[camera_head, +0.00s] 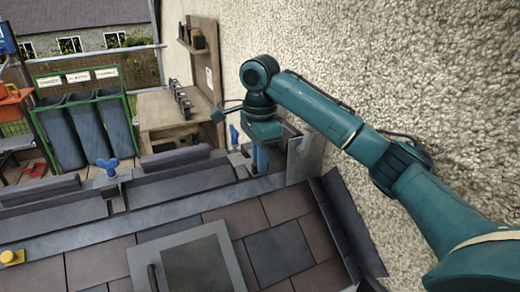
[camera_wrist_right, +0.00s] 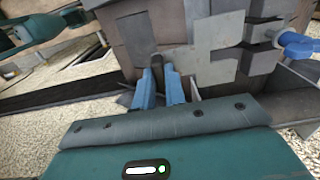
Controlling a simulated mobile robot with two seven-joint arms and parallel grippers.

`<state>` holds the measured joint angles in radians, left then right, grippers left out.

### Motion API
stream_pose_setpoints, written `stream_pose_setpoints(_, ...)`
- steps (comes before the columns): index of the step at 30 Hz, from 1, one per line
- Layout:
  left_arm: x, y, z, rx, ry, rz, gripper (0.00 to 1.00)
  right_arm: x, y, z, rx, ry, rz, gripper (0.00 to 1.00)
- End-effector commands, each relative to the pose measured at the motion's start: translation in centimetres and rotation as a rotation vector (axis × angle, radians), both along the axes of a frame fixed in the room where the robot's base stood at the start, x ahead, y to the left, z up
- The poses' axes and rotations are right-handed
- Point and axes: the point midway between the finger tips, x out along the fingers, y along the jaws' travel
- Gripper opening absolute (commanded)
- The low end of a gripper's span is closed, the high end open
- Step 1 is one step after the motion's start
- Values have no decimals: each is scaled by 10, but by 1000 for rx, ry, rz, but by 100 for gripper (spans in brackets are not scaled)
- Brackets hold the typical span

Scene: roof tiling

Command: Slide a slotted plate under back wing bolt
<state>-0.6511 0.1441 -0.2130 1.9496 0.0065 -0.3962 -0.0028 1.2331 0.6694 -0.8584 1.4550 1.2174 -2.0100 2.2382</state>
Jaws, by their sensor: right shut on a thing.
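My right gripper (camera_head: 262,158) points down at the roof's far right corner, its blue fingers closed on a thin grey piece. The fingers also show in the right wrist view (camera_wrist_right: 159,90). One blue wing bolt (camera_head: 234,135) stands just left of the gripper. In the wrist view, a blue wing bolt (camera_wrist_right: 298,44) stands right of the fingers, beside grey metal pieces (camera_wrist_right: 262,32). Another blue wing bolt (camera_head: 108,167) stands further left along the ridge. My left gripper is out of view.
The rough wall (camera_head: 430,70) is close to the right of my right arm. Roof tiles (camera_head: 280,250) and a framed roof window (camera_head: 137,262) lie in front. Dark ridge tiles (camera_head: 165,187) run left. Bins (camera_head: 65,135) and a wooden bench (camera_head: 165,110) stand beyond.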

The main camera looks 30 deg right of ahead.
Motion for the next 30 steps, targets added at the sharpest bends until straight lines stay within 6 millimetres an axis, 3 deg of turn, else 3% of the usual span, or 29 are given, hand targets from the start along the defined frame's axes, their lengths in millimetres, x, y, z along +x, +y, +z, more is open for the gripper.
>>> stream_pose_setpoints(8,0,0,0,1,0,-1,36,-1,-1,-23,-2,2,0,0)
stream_pose_setpoints(18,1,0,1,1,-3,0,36,27,-1,-22,0,0,-1,0)
stream_pose_setpoints(30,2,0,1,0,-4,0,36,31,-2,-22,-1,2,1,0)
